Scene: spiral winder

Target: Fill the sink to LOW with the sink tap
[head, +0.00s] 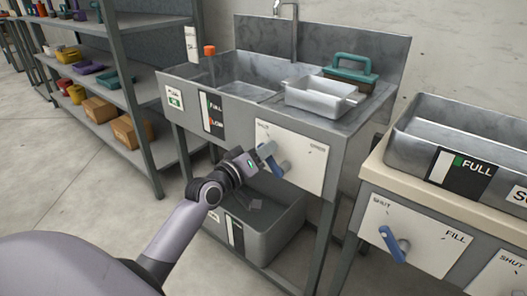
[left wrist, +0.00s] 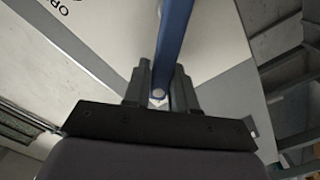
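The grey metal sink (head: 250,71) stands in the middle of the head view under a tall metal spout (head: 294,32). A gauge (head: 212,113) marked FULL and LOW is on its front; I cannot make out a water level in the basin. The tap's blue lever (head: 270,158) is on a white panel (head: 303,159) with SHUT at its left and OPEN at its right. My left gripper (head: 256,160) is at the lever. In the left wrist view, the blue lever (left wrist: 174,35) runs between the two fingers (left wrist: 163,75), which appear closed on it. My right gripper is not in view.
A white tray (head: 318,101) and a teal-handled item (head: 350,69) stand on the sink's right ledge. A grey bin (head: 270,232) is below. A second basin (head: 450,128) with another blue lever (head: 393,244) is at right. Shelves (head: 110,70) stand at left. Floor between is clear.

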